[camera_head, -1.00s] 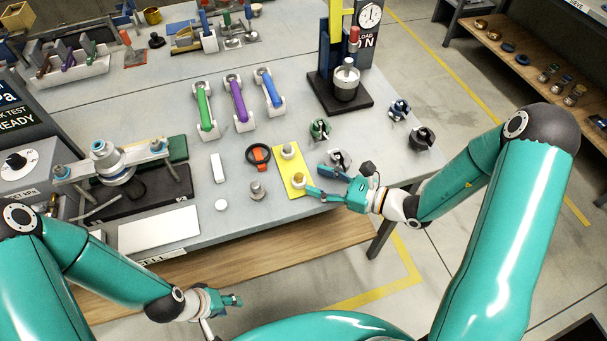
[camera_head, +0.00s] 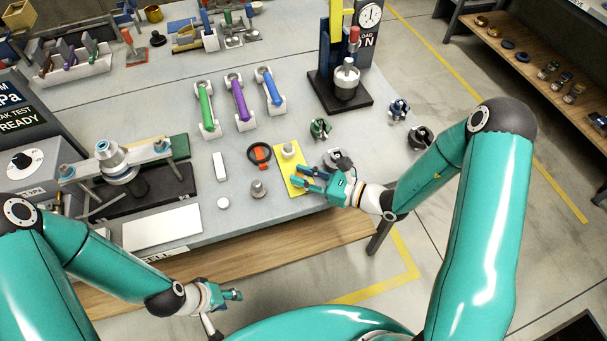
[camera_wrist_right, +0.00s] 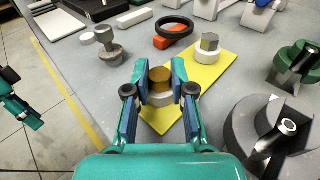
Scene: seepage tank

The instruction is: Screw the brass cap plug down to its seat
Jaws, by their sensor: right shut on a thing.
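The brass cap plug (camera_wrist_right: 160,78) is between the fingers of my right gripper (camera_wrist_right: 161,88), which is shut on it. It sits over a pale round fitting (camera_wrist_right: 190,92) on the near end of the yellow plate (camera_wrist_right: 208,68). Whether it touches its seat is hidden. In the head view, my right gripper (camera_head: 308,179) reaches in from the right over the yellow plate (camera_head: 283,158) and covers the cap. My left gripper (camera_head: 232,295) is low in front of the table, away from the plate; its finger gap is too small to read.
A black ring with an orange part (camera_head: 260,154) and a grey knob (camera_head: 258,189) are left of the plate. A grey clamp-like fixture (camera_head: 338,160) stands close beside my right gripper.

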